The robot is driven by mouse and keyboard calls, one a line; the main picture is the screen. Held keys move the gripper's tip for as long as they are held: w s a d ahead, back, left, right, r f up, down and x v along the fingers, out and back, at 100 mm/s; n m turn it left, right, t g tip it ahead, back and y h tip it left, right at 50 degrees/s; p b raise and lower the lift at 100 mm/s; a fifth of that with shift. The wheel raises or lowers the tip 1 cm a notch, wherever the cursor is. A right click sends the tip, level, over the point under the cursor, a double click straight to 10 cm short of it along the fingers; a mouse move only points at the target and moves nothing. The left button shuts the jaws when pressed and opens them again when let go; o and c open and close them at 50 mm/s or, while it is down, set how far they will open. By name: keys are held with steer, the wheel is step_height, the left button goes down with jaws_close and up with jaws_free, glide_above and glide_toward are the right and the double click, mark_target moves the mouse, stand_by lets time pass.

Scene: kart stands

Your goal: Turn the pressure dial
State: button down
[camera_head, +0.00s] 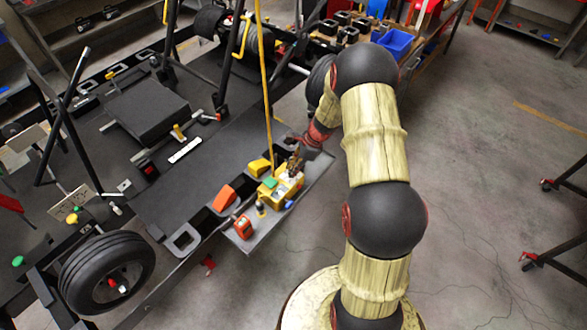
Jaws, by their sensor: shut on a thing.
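A small yellow unit (284,187) with a green patch stands on the grey shelf at the end of the kart stand. My gripper (296,162) reaches down over the unit's upper edge from the right. It is shut on a small part there, apparently the pressure dial. The dial's face and pointer are too small and too covered by the fingers to read.
An orange wedge (224,198), a red-orange device (243,227) and a yellow block (259,167) are close by on the shelf. A thin yellow pole (264,75) rises beside my gripper. A tyre (106,272) is at lower left. The floor on the right is mostly clear.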

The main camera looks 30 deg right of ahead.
steer(key=shift+w+n+g, duration=0.1)
steer(key=shift+n+g, duration=0.3)
steer(key=shift+n, duration=0.6)
steer(key=c, duration=1.7)
jaws_free()
steer(key=shift+o, duration=0.2)
steer(key=shift+d, duration=0.1)
steer(key=v, duration=1.2)
steer(key=shift+d+f+n, duration=0.1)
steer(key=shift+n, duration=0.2)
